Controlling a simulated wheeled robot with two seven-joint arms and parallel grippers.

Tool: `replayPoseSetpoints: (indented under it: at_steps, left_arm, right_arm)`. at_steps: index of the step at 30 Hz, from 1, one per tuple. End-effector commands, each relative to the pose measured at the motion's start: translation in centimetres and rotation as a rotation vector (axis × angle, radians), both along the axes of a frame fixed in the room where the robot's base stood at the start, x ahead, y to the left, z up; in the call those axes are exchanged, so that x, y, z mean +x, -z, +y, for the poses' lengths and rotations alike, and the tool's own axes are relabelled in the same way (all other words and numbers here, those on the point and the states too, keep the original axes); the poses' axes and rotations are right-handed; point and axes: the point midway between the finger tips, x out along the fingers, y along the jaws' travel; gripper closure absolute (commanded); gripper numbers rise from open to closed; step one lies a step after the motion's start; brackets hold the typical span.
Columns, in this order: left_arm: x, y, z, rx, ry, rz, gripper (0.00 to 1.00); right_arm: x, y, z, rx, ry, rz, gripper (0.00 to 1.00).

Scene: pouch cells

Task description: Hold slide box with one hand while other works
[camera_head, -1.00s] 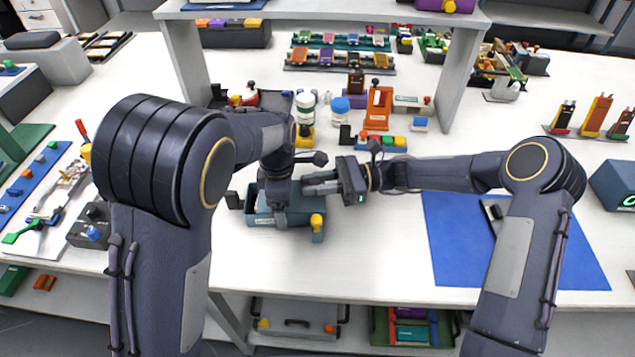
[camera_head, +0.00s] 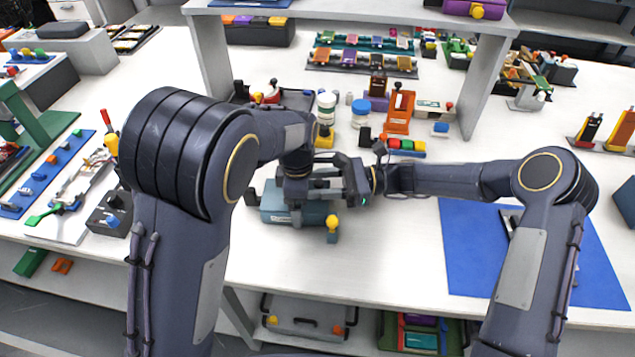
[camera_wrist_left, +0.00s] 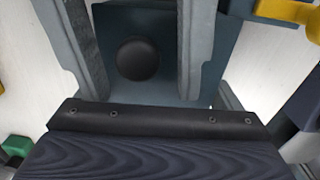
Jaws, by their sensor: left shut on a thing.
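The slide box (camera_head: 312,211) is a blue-grey box on the white table, partly covered by my arms. A yellow knob (camera_head: 333,221) stands at its front right. My right gripper (camera_head: 326,182) comes in from the right, pointing left, close to the left wrist. Its fingertips are partly hidden, so its opening is unclear.
A blue mat (camera_head: 465,245) lies to the right, under my right arm. Behind the box are a white jar with a blue lid (camera_head: 361,108), an orange stand (camera_head: 399,108) and colored blocks (camera_head: 405,147). A dark box with a blue knob (camera_head: 110,215) stands left. Front table is clear.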

Motion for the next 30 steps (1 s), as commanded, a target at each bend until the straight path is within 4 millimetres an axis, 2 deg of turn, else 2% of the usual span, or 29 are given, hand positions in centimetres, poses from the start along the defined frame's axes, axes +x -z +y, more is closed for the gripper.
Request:
replayPoseSetpoints:
  at_steps: [5, 12, 16, 21, 30]
  left_arm:
    - [0.0, -0.1, 0.0, 0.000, -0.001, -0.001, 0.43]
    - [0.0, -0.1, 0.0, 0.000, -0.001, -0.001, 0.43]
    - [0.0, -0.1, 0.0, 0.000, -0.001, -0.001, 0.43]
    - [0.0, -0.1, 0.0, 0.000, -0.001, -0.001, 0.43]
    - [0.0, -0.1, 0.0, 0.000, -0.001, -0.001, 0.43]
  right_arm:
    - [0.6, 0.0, -2.9, -0.002, 0.006, 0.000, 0.57]
    - [1.6, 0.0, -8.0, -0.001, 0.005, 0.000, 0.57]
    - [2.0, 0.0, -9.9, -0.001, 0.004, -0.001, 0.57]
    - [2.1, 0.0, -11.2, -0.001, 0.002, 0.000, 0.57]
    - [2.1, 0.0, -11.4, 0.000, 0.001, 0.000, 0.57]
